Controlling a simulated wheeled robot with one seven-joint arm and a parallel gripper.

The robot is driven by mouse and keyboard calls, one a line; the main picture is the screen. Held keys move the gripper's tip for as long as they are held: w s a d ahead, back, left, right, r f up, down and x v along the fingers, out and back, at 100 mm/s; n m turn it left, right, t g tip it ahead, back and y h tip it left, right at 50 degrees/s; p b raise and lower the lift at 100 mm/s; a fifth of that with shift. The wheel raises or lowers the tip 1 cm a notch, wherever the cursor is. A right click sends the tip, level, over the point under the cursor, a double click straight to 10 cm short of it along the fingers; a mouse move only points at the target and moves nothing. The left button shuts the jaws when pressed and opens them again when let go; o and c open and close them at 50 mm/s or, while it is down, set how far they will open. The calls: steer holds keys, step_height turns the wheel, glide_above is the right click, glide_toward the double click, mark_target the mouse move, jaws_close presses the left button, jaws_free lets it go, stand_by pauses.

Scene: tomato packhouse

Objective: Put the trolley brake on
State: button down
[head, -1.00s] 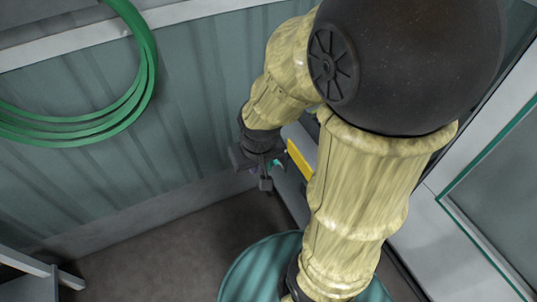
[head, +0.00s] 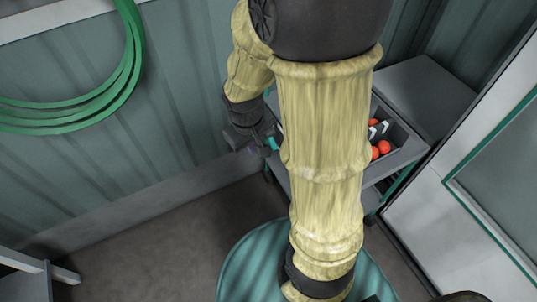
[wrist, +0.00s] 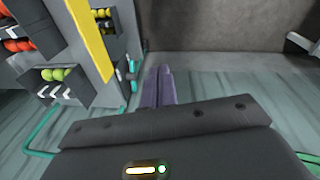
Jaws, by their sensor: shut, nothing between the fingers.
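The trolley (head: 408,152) stands behind my arm in the head view, grey with teal posts, and partly hidden by the arm. In the wrist view its grey side (wrist: 88,48) with a yellow strip (wrist: 92,40) is at the left. A small teal part (wrist: 132,69) sits beside the trolley's edge, left of my fingertips; I cannot tell whether it is the brake. My gripper (wrist: 161,82) is shut and empty, with its fingers together, apart from the trolley side. In the head view the gripper (head: 247,140) is left of the trolley, near the wall.
Crates on the trolley hold red tomatoes (head: 384,147) and, in the wrist view, green ones (wrist: 56,74). A green hose coil (head: 128,75) hangs on the corrugated wall (head: 190,90). A grey framed panel (head: 470,180) stands at the right.

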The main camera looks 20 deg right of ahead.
steer(key=w+d+f+n+t+h+b, duration=0.15)
steer(key=w+f+n+h+b, duration=0.25)
steer(key=w+f+b, duration=0.65)
steer(key=w+d+f+n+h+b, duration=0.2)
steer(key=w+f+n+h+b, duration=0.25)
steer(key=f, duration=1.05)
steer(key=w+d+f+n+t+h+b, duration=0.1)
steer(key=w+d+f+n+h+b, duration=0.15)
steer(key=w+f+n+b, duration=0.65)
steer(key=d+f+m+b, duration=0.3)
steer(key=d+f+m, duration=0.1)
steer(key=d+f, duration=0.45)
steer(key=shift+g, duration=0.25)
steer(key=r, duration=0.1)
steer(key=s+r, duration=0.1)
steer(key=r, duration=0.1)
steer(key=shift+s+d+r+b, duration=0.15)
steer(key=shift+d+r+b, duration=0.15)
steer(key=shift+r+b, duration=0.1)
steer(key=shift+r+p, duration=0.15)
steer(key=shift+p, duration=0.3)
